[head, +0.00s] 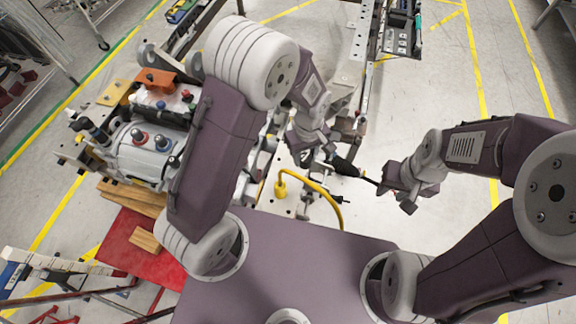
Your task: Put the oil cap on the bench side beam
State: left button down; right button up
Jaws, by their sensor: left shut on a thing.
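My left gripper (310,156) reaches over the fixture and points down near the front end of the grey side beam (352,62). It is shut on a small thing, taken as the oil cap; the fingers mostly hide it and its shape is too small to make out. The side beam runs along the right of the bench, away from me. My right gripper (396,197) is apart from the beam, to its right, with its fingers spread. A black-handled tool (346,167) lies between the two grippers, its thin shaft ending close to the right gripper.
A grey engine unit (143,155) with red and blue caps stands at left. A yellow curved hose or cable (315,184) lies in front of the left gripper. A dark tool tray (400,30) stands at the back right. A red platform (128,252) with wood is lower left.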

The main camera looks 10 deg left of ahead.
pick_arm(q)
send_over(288, 167)
notch_tip(288, 167, down, 3)
jog(key=shift+f+p, duration=0.15)
jog(key=shift+p, duration=0.2)
notch_tip(288, 167, down, 4)
jog(key=shift+s+d+r+p, duration=0.1)
jog(key=shift+s+r+p, duration=0.05)
jog(key=shift+p, duration=0.2)
jog(key=shift+f, duration=0.3)
jog(key=c, duration=0.9)
grip_release()
jog(key=shift+r, duration=0.1)
